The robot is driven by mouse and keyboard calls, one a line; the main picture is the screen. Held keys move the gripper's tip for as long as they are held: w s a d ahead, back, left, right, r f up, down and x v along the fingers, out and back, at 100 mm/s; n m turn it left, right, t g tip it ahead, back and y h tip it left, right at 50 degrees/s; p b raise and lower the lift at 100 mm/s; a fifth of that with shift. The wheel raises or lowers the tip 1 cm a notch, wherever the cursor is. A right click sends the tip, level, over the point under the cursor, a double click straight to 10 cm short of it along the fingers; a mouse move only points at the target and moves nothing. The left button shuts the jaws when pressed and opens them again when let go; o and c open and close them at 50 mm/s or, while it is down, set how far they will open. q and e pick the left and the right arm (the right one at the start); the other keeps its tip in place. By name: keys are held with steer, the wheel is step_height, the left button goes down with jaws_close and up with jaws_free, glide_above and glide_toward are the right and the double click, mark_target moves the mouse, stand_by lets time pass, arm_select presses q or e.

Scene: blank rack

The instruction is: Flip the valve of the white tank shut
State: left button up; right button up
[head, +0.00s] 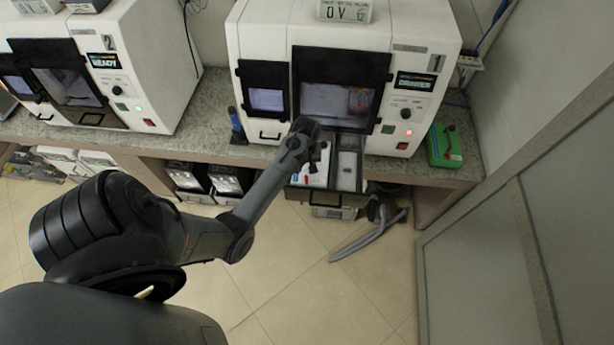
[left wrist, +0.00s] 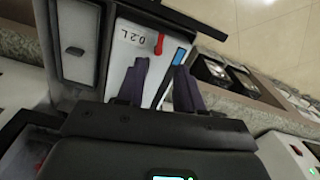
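The white tank (head: 316,180) sits in the left part of a pulled-out drawer under the machine marked 1. In the left wrist view the tank (left wrist: 133,50) carries the label "0.2 L". A red valve handle (left wrist: 158,44) is on its top face, and a blue strip (left wrist: 179,56) lies beside it. My left gripper (head: 310,150) is over the drawer; its fingers show in the left wrist view (left wrist: 160,68), spread apart with nothing between them. The fingertips are close to the red handle; contact cannot be told. My right gripper is out of view.
The drawer's right compartment (head: 348,165) holds a grey and white part. A green box (head: 444,146) and a blue bottle (head: 237,124) stand on the counter. Machine 2 (head: 150,60) is at left. A grey hose (head: 365,235) lies on the floor; a grey partition stands at right.

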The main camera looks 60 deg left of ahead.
mark_target(306, 179)
arm_select(q)
step_height(306, 179, down, 8)
steer(key=shift+r, duration=0.1)
stand_by(0.4)
jaws_close()
